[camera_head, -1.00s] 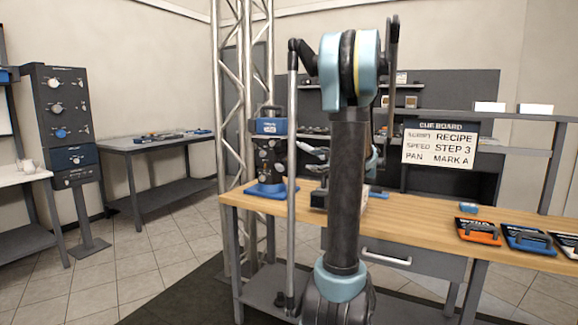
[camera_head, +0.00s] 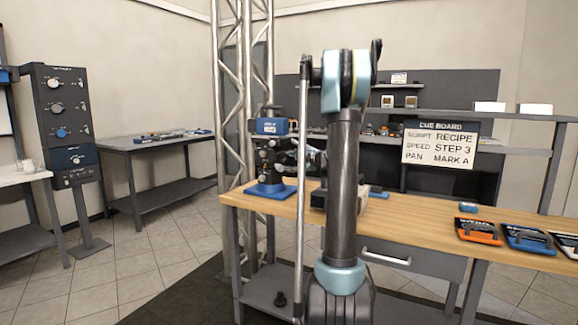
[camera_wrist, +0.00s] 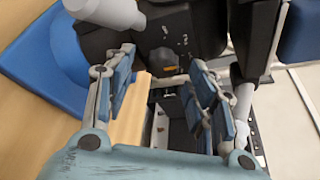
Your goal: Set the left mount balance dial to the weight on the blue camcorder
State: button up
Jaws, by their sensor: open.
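The left mount is a black upright unit (camera_head: 269,162) on a blue base (camera_head: 271,190) at the bench's left end. The blue camcorder (camera_head: 271,126) sits on top of it; its weight marking is too small to read. My gripper (camera_wrist: 162,64) is open in the wrist view, its fingers on either side of a dark round knob (camera_wrist: 166,62) with a small orange mark. I cannot tell whether the fingers touch it. The blue base also shows in the wrist view (camera_wrist: 40,62). In the head view my arm partly hides the gripper beside the mount.
A cue board (camera_head: 440,145) reads SCRIPT RECIPE, SPEED STEP 3, PAN MARK A. Orange (camera_head: 478,230) and blue (camera_head: 528,238) plates lie on the wooden bench (camera_head: 420,214) at right. A metal truss (camera_head: 229,110) rises behind its left end. A panel with dials (camera_head: 62,130) stands far left.

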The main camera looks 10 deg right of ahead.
jog(key=shift+w+a+f, duration=0.1)
jog(key=shift+w+a, duration=0.2)
jog(key=shift+w, duration=0.1)
jog(key=c, duration=1.1)
jog(key=shift+o, duration=0.2)
jog(key=shift+m+g, duration=1)
jog(key=shift+m, duration=0.6)
